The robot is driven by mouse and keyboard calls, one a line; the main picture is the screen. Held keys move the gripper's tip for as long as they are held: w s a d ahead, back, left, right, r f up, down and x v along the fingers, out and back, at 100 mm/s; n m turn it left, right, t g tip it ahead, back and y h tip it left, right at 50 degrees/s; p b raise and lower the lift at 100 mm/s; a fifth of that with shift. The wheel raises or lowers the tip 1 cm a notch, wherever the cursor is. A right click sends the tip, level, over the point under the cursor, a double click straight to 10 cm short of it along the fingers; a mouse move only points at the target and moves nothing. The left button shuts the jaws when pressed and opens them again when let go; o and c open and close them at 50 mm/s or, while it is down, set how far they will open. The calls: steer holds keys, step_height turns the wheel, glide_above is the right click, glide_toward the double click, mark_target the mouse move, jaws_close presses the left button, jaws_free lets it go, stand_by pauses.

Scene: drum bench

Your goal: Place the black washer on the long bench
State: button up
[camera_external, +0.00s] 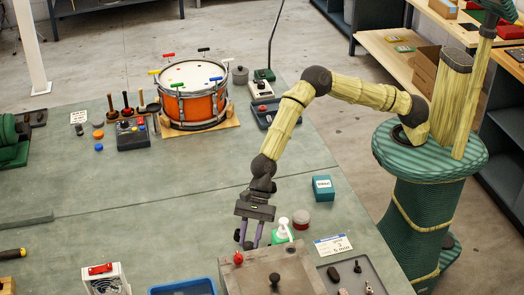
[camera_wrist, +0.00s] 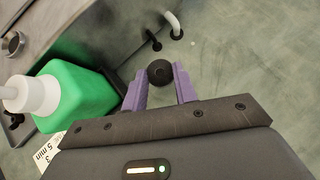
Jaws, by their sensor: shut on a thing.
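My gripper (camera_external: 249,240) is over the near part of the long bench (camera_external: 180,215), beside a green bottle with a white pump top (camera_external: 282,231). In the wrist view, the purple fingers of my gripper (camera_wrist: 160,80) are closed about a small round black thing, which I take for the black washer (camera_wrist: 159,71). Its hole is hard to make out. In the external view the washer is too small and dark to tell from the fingertips. The bench top lies below in the wrist view (camera_wrist: 235,60).
A grey block with a black knob (camera_external: 262,272) stands in front of my gripper. A blue tray (camera_external: 183,288) is left of it. A red-lidded jar (camera_external: 301,219) and teal box (camera_external: 323,188) are to the right. The bench's middle left is clear; an orange drum (camera_external: 192,103) stands farther back.

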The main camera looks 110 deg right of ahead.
mark_target(250, 243)
steer(key=shift+f, duration=1.9)
steer(key=shift+f, duration=0.2)
steer(key=o, duration=1)
steer(key=shift+r, duration=0.1)
steer(key=shift+s+d+r, duration=0.1)
steer(key=shift+d+r, duration=0.15)
steer(key=shift+r, duration=0.2)
steer(key=v, duration=1.1)
steer(key=shift+s+b, duration=0.1)
steer(key=shift+b, duration=0.25)
